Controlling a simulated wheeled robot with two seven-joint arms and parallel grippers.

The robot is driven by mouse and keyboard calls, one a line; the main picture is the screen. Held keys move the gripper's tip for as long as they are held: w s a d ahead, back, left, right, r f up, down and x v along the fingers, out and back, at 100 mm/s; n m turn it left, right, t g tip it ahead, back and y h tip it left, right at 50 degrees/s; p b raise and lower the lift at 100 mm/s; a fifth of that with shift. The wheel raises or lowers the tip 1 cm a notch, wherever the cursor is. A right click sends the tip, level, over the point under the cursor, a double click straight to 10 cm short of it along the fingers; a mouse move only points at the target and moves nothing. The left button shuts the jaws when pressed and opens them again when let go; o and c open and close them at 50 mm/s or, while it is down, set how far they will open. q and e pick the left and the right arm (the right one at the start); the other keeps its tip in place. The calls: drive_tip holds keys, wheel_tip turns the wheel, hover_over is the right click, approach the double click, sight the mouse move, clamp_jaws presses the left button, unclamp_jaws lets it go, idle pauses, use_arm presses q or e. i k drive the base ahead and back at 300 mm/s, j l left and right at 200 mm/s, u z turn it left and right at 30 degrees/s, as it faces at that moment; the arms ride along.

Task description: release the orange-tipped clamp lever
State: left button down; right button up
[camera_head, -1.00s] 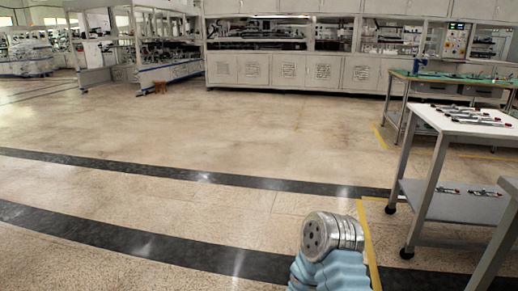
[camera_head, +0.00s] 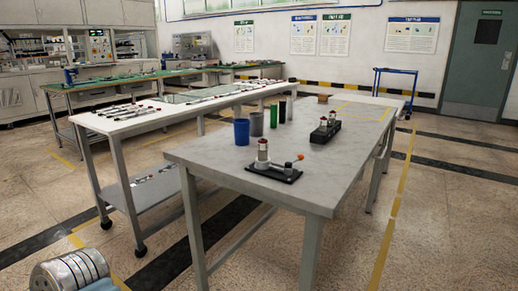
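The clamp lever's orange tip (camera_head: 300,156) shows at the right end of a small black base plate (camera_head: 272,174). The plate lies near the front corner of the grey table (camera_head: 225,166). A silver cylinder with a reddish top (camera_head: 262,152) stands upright on the plate, left of the orange tip. The lever is too small to tell whether it is locked or loose. A ribbed metal part of my own arm shows at the bottom left, well away from the table. Neither gripper's fingers are in view.
A blue cup (camera_head: 241,132), a grey cup (camera_head: 256,124) and a green cylinder (camera_head: 274,117) stand behind the plate. A black block with cylinders (camera_head: 325,132) sits further right. A white table (camera_head: 125,122) with small tools is at left. Floor right of the grey table is clear.

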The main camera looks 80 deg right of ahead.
sight(288, 165)
drive_tip(key=z, duration=3.6)
